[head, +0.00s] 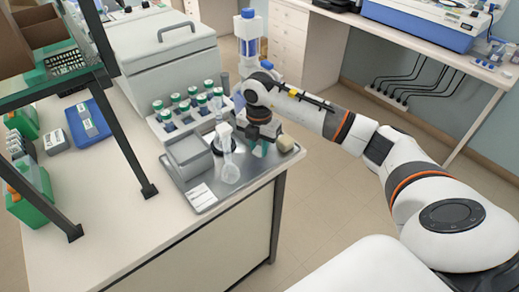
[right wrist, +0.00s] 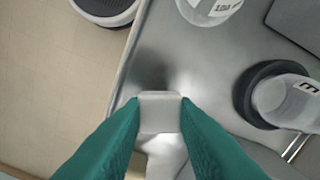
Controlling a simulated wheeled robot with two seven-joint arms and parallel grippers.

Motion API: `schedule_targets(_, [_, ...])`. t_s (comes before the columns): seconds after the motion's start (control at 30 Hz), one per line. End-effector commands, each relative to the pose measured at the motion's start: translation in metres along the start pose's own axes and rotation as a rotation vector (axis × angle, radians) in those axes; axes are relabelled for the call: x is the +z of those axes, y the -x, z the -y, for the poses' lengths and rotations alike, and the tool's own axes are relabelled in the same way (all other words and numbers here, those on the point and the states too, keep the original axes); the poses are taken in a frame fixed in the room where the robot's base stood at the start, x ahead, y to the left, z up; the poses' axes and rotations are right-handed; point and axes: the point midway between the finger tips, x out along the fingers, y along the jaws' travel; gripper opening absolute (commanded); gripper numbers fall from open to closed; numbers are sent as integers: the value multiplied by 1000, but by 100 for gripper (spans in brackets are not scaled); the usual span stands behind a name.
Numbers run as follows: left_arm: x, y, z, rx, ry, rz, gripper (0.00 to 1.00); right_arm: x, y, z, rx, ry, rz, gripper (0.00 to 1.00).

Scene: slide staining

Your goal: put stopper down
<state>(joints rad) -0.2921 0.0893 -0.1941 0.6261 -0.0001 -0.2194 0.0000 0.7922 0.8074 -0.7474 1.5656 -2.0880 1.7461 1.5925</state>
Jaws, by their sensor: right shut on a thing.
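My right gripper (head: 260,150) is low over the right end of the metal tray (head: 232,198). In the right wrist view its green fingers (right wrist: 160,112) are shut on a small whitish stopper (right wrist: 160,110). The stopper is just above or on the bare metal of the tray (right wrist: 185,60); I cannot tell whether it touches. In the head view the stopper is hidden by the gripper. My left gripper is not in view.
In the right wrist view, a clear vessel in a dark ring (right wrist: 285,100) stands to the right, and a marked glass (right wrist: 208,8) is at the top. The tray's edge is close.

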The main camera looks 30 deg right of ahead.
Motion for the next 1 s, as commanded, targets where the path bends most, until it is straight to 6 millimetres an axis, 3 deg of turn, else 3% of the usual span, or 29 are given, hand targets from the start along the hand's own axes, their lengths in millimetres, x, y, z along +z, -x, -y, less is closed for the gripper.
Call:
schedule_targets(0.17, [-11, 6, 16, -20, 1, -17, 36, 0, -22, 0, 1, -1, 2, 5])
schedule_targets(0.5, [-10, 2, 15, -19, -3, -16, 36, 0, -27, 0, 0, 0, 0, 5])
schedule_targets(0.53, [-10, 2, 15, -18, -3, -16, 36, 0, -27, 0, 0, 0, 0, 28])
schedule_targets(0.67, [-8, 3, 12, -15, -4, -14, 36, 0, -26, 0, 0, 0, 0, 48])
schedule_targets(1.0, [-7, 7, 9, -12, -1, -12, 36, 0, -21, 0, 0, 0, 0, 48])
